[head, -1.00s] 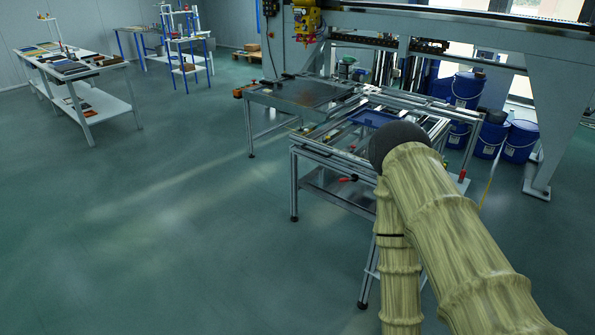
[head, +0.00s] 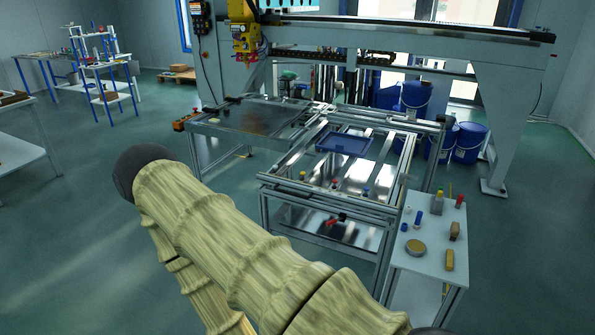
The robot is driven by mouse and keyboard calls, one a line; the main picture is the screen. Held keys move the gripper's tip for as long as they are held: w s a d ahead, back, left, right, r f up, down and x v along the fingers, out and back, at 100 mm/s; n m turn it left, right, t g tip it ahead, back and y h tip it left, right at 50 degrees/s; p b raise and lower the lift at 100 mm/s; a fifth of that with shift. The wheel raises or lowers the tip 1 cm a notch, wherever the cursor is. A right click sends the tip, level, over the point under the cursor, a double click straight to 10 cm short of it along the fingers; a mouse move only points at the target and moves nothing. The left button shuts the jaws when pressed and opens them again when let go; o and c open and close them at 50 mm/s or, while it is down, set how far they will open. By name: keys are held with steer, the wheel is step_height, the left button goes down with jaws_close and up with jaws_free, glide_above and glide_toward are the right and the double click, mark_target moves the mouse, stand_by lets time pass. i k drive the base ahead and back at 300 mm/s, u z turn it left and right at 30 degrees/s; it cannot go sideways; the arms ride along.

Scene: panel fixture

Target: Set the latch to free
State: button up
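The panel fixture (head: 300,197), a metal frame table with light rails, stands ahead near the picture's middle. A small red-handled part (head: 333,221) shows below its front edge. It could be the latch, but it is too small to tell, and so is its setting. Small knobs sit along the front rail: a yellow one (head: 303,175), a red one (head: 333,182) and a blue one (head: 365,191). My sleeved arm crosses the lower left, in front of the fixture's left side. My gripper is not in view.
A blue tray (head: 344,151) lies on the fixture. A white side table (head: 425,265) with several small items stands front right. A metal-topped table (head: 225,130) adjoins behind left. Blue buckets (head: 468,150) stand behind, under a large gantry (head: 400,25). Floor is open at left.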

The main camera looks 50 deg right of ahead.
mark_target(332, 221)
steer(key=z, duration=0.35)
steer(key=i, duration=1)
steer(key=z, duration=0.7)
